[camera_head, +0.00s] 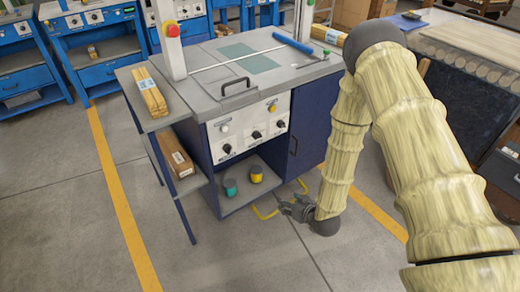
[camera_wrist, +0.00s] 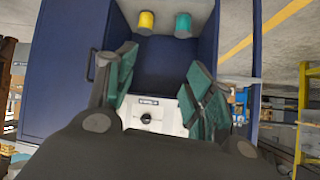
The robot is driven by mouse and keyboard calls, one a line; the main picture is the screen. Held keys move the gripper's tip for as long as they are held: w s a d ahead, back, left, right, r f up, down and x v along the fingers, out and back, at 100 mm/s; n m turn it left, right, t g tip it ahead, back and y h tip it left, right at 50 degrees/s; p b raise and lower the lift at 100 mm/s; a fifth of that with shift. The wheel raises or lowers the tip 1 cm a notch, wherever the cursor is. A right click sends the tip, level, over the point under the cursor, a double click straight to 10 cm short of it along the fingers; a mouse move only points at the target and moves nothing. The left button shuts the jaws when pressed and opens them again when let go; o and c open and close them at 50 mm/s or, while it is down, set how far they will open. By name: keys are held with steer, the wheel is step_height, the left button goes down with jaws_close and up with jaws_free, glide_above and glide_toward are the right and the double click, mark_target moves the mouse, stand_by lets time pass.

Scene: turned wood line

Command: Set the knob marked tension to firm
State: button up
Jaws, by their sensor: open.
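A white control panel (camera_head: 248,126) on the front of the blue workstation carries several black knobs and other small controls in two rows. A left black knob (camera_head: 227,148), a middle one (camera_head: 256,135) and a right one (camera_head: 281,124) form its lower row. Their markings are too small to read, so I cannot tell which is tension. My gripper (camera_head: 288,207) is low in front of the workstation, apart from the panel. In the wrist view my open, empty gripper (camera_wrist: 160,60) has a single black knob (camera_wrist: 146,118) showing between its green fingers, below an unreadable label (camera_wrist: 148,101).
A teal container (camera_head: 230,188) and a yellow one (camera_head: 256,174) stand on the open lower shelf. A side rack (camera_head: 160,122) holds wood pieces at left. Floor in front is clear.

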steer(key=w+a+r+n+t+y+b, duration=0.25)
steer(key=w+t+b, duration=0.2)
steer(key=w, duration=0.75)
steer(key=t+y+b, duration=0.1)
steer(key=y+b, duration=0.2)
glide_toward(257, 136)
steer(key=b+x, duration=0.1)
steer(key=x, duration=0.7)
steer(key=shift+w+f+n, duration=0.4)
steer(key=shift+f+n, duration=0.05)
steer(key=shift+h, duration=0.25)
steer(key=c, duration=1)
